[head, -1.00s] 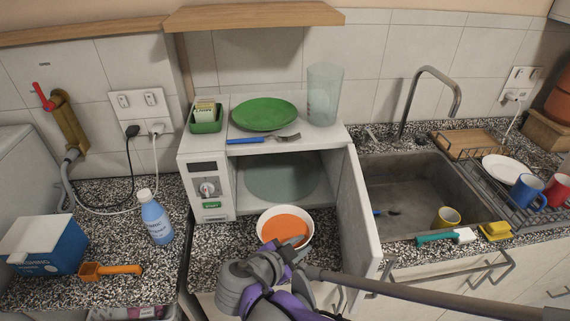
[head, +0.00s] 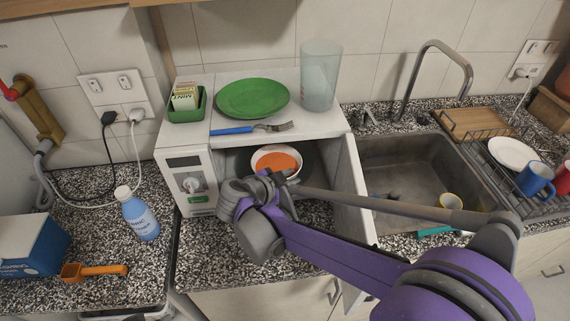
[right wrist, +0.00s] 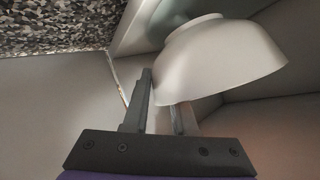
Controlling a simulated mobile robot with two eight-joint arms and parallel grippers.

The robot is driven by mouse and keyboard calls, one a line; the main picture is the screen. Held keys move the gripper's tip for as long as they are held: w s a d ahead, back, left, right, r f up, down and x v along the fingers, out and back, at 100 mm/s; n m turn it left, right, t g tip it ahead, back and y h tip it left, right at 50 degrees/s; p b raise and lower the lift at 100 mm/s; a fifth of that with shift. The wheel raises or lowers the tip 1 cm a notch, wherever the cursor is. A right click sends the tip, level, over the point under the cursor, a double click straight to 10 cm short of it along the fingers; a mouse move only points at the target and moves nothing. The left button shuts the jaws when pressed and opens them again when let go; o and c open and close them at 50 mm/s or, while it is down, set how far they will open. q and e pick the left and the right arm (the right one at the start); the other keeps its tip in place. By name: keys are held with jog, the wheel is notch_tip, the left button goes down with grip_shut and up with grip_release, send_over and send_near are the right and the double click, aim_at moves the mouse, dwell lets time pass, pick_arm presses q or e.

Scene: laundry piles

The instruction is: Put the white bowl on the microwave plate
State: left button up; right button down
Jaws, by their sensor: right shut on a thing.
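The white bowl (head: 255,164), with orange contents, is inside the open microwave (head: 340,160). My right gripper (head: 275,178) is shut on the bowl's near rim; in the right wrist view the fingers (right wrist: 165,108) pinch the wall of the bowl (right wrist: 225,65), one finger partly hidden behind it. The grey glass microwave plate (head: 309,160) shows beside the bowl and is mostly hidden by the bowl and gripper. In the head view the bowl is over the plate; whether it touches is unclear. My left gripper is not in view.
The microwave door (head: 350,195) stands open on the right. A green plate (head: 252,98), a fork (head: 250,128), a clear cup (head: 320,76) and a green box (head: 187,105) are on top. A blue bottle (head: 139,214) stands left; the sink (head: 400,165) is right.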

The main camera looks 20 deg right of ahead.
aim_at(284, 166)
jog(key=w, duration=0.2)
jog(key=w+d, duration=0.1)
jog(key=w, duration=0.1)
jog(key=w+d, duration=0.1)
jog(key=w, duration=0.2)
jog(key=shift+p, duration=0.3)
jog(key=shift+w+f, duration=0.1)
jog(key=shift+w, duration=0.2)
notch_tip(284, 166, down, 3)
jog(key=shift+f, duration=0.15)
jog(key=c, duration=1.2)
grip_release()
jog(key=shift+f, duration=0.15)
jog(key=o, duration=0.5)
jog(key=shift+s, duration=0.1)
